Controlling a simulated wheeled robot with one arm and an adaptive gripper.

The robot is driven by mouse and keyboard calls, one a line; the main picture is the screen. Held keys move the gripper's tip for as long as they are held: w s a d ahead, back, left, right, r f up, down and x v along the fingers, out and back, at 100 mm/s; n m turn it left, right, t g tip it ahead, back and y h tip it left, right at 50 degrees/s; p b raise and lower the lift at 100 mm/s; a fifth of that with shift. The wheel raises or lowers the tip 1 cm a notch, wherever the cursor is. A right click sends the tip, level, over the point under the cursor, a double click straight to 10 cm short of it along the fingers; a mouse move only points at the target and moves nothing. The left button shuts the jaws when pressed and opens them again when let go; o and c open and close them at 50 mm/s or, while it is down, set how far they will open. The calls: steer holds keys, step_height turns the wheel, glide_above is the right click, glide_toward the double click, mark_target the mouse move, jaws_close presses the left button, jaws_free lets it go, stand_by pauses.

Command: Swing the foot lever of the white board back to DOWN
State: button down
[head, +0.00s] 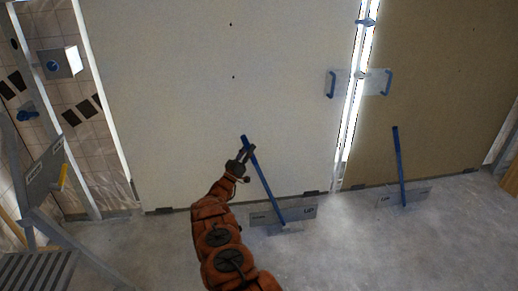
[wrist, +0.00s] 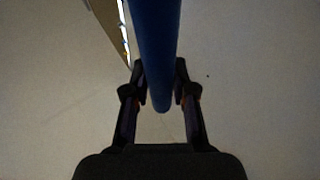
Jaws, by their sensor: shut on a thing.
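The white board (head: 180,110) stands upright at the left and middle of the head view. Its blue foot lever (head: 267,185) rises from a grey plate (head: 312,211) at the board's foot and tilts to the left, away from the plate's UP mark. My gripper (head: 242,160) is shut on the lever near its upper end. In the wrist view the lever (wrist: 155,45) runs between the two fingers (wrist: 157,88), its rounded end close to the palm. The lettering on the plate's left side is too small to read.
A brown board (head: 440,90) with its own blue lever (head: 399,165), nearly upright, stands to the right. A bright gap and clear plates with blue handles (head: 331,84) lie between the boards. A stepladder (head: 45,180) stands at the left. The grey floor (head: 350,255) in front is clear.

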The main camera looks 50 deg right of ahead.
steer(key=w+a+f+n+t+b, duration=0.1)
steer(key=w+a+f, duration=0.1)
steer(key=w+a, duration=0.1)
steer(key=shift+w+a+f+n+t+h+b, duration=0.25)
steer(key=shift+w+a+n+t+h+b, duration=0.15)
steer(key=shift+a, duration=0.15)
steer(key=shift+w+a+t, duration=0.15)
steer(key=shift+t, duration=0.15)
steer(key=c, duration=0.9)
jaws_free()
steer(key=shift+w, duration=0.1)
steer(key=shift+c, duration=0.2)
steer(key=shift+s+d, duration=0.2)
steer(key=shift+a, duration=0.1)
steer(key=v, duration=1.2)
steer(key=shift+w, duration=0.1)
